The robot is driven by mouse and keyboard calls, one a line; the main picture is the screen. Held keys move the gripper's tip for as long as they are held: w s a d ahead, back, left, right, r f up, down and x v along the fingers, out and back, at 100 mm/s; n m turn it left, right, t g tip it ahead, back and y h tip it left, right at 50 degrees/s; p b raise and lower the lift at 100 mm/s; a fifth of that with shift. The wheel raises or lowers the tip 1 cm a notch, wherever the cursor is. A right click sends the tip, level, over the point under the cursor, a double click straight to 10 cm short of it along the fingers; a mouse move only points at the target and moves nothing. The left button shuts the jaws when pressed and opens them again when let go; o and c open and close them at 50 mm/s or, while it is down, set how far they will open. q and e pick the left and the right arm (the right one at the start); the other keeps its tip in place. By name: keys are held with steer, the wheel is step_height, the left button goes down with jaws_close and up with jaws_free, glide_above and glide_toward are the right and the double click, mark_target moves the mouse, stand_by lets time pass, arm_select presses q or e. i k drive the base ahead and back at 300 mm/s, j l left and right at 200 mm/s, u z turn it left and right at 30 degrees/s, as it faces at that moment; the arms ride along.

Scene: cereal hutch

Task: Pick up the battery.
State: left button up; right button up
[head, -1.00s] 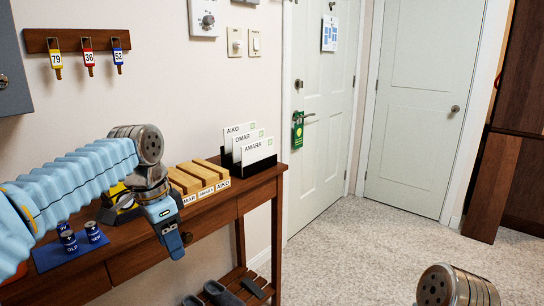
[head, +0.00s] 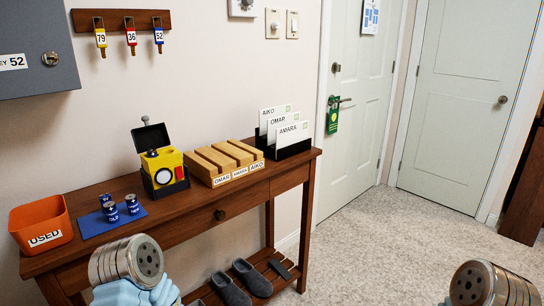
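Several small blue batteries stand upright on a blue mat (head: 86,226) at the left of the wooden console table. In the head view one battery (head: 105,200) is at the back left, one (head: 132,204) at the right, and one (head: 111,212) in front. Their labels are too small to read surely. A yellow and black device (head: 163,170) with its black lid raised stands right of the mat. My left arm shows at the bottom left, below and in front of the table, but its fingertips are out of view. My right arm shows only at the bottom right corner; its gripper is out of view.
An orange bin (head: 38,222) labelled USED stands at the table's left end. A wooden slotted block (head: 226,160) and a card holder (head: 286,148) stand to the right. A grey cabinet (head: 30,50) hangs above left. Slippers (head: 230,290) lie on the lower shelf.

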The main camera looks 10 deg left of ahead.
mark_target(131, 199)
steer(key=i+l, duration=0.15)
steer(key=u, duration=0.4)
steer(key=i+l+u, duration=0.1)
steer(key=u, duration=0.75)
steer(key=i+l+u, duration=0.1)
steer(key=u, duration=0.3)
